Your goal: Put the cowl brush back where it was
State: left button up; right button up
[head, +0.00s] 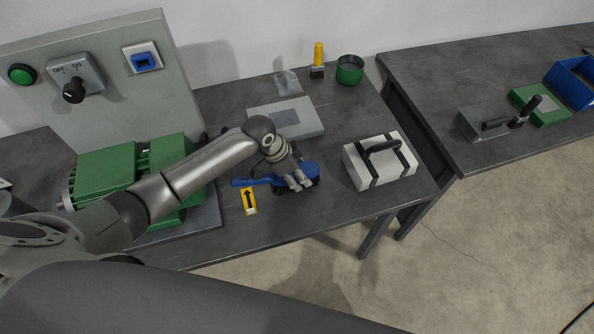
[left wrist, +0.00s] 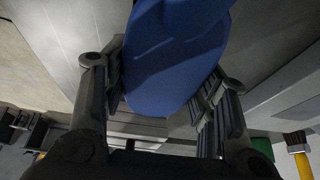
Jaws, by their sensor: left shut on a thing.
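The cowl brush, blue with dark bristles (head: 311,170), is in the middle of the near table in the head view, its handle pointing left. My left gripper (head: 291,181) is shut on it from above. The bristles face down; I cannot tell whether they touch the table. In the left wrist view the blue brush back (left wrist: 175,60) fills the space between the fingers of the left gripper (left wrist: 165,95). My right gripper is not in view.
A yellow arrow label (head: 249,200) lies left of the brush. A grey flat box (head: 300,118) lies behind it, a white strapped case (head: 365,171) to the right. A green cup (head: 350,70) and yellow-handled brush (head: 318,57) stand behind. Green machinery (head: 108,174) is left.

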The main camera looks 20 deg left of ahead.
pick_arm(q)
jog(key=shift+f, duration=0.1)
jog(key=o, duration=1)
jog(key=shift+r, duration=0.2)
jog(key=b+v, duration=0.1)
jog(key=v, duration=1.1)
jog(key=shift+f, duration=0.1)
